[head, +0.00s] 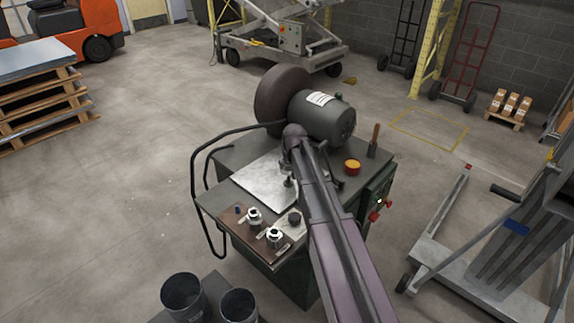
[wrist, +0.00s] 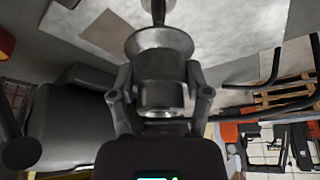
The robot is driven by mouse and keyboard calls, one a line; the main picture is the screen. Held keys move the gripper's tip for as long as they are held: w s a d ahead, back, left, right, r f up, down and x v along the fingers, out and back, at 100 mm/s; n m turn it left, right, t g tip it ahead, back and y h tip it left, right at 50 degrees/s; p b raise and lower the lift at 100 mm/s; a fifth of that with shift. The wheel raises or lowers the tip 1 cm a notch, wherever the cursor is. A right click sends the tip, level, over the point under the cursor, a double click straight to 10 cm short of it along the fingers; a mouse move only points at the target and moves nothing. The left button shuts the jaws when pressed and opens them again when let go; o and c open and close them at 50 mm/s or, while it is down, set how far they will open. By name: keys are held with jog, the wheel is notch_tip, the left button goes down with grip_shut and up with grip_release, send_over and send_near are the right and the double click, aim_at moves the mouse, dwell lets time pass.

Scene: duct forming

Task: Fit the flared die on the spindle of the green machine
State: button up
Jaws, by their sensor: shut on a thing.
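In the wrist view, my gripper (wrist: 160,98) is shut on the flared die (wrist: 160,42), a grey metal piece with a wide flared end and a narrower body between the fingers. The flared end points away from my palm. A dark spindle-like rod (wrist: 156,10) lines up just beyond the flare; I cannot tell whether they touch. In the head view, the green machine (head: 265,258) has a dark top, and my arm reaches over it. My fingers and the held die are mostly hidden there. A small dark upright part (head: 289,182) shows beside the arm.
A brown board (head: 235,226) on the machine's near side carries metal dies (head: 254,216) (head: 274,237). Black tubing (head: 194,190) loops at the left. Dark buckets (head: 184,294) stand in front.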

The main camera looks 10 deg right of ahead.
aim_at(289, 177)
jog(key=shift+f+b, duration=2.9)
jog(key=shift+f, duration=0.2)
jog(key=shift+f+b, duration=0.3)
jog(key=shift+f, duration=0.05)
jog(key=o, duration=1.4)
jog(key=shift+r, duration=0.15)
